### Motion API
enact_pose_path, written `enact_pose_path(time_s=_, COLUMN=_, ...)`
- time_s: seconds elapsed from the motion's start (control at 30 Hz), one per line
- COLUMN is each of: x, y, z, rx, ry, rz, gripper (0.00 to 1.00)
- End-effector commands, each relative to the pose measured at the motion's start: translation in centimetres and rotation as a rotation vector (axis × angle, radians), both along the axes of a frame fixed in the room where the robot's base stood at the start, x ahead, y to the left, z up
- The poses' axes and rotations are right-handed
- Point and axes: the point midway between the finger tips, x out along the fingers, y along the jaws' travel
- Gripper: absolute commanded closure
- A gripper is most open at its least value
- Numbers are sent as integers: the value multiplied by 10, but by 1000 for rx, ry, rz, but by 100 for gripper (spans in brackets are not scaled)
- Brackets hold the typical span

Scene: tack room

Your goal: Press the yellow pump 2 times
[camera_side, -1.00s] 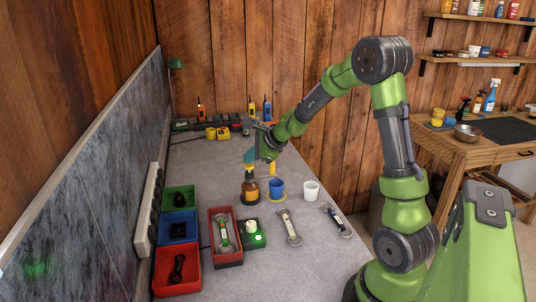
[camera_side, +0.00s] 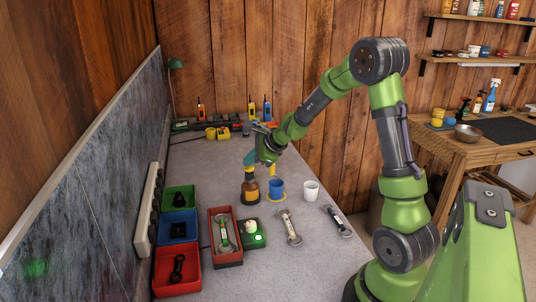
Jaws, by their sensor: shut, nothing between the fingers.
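The pump bottle (camera_side: 250,190) stands upright on the grey worktop, left of the blue cup. It has a dark amber body, a yellow band and a small pump top under my gripper. My gripper (camera_side: 258,163) is shut and empty, pointing down just above the bottle's top. I cannot tell whether it touches the pump, as the tips are small and partly hidden.
A blue cup (camera_side: 276,188) on a yellow ring and a white cup (camera_side: 311,190) stand to the right. Wrenches (camera_side: 289,227), a red tray (camera_side: 225,250), a green box with a white button (camera_side: 252,235) and coloured bins (camera_side: 178,270) lie nearer. Tools line the back.

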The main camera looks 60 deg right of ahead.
Motion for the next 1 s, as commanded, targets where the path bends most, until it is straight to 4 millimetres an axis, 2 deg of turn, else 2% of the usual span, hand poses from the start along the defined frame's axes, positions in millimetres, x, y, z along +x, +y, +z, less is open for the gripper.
enact_pose_path(time_s=0.43, x=0, y=0, z=18, rx=-1, ry=-1, rz=1, gripper=100)
enact_pose_path(time_s=0.83, x=0, y=0, z=21, rx=-1, ry=-1, rz=-1, gripper=100)
enact_pose_path(time_s=1.0, x=0, y=0, z=35, rx=-4, ry=-3, rz=3, gripper=100)
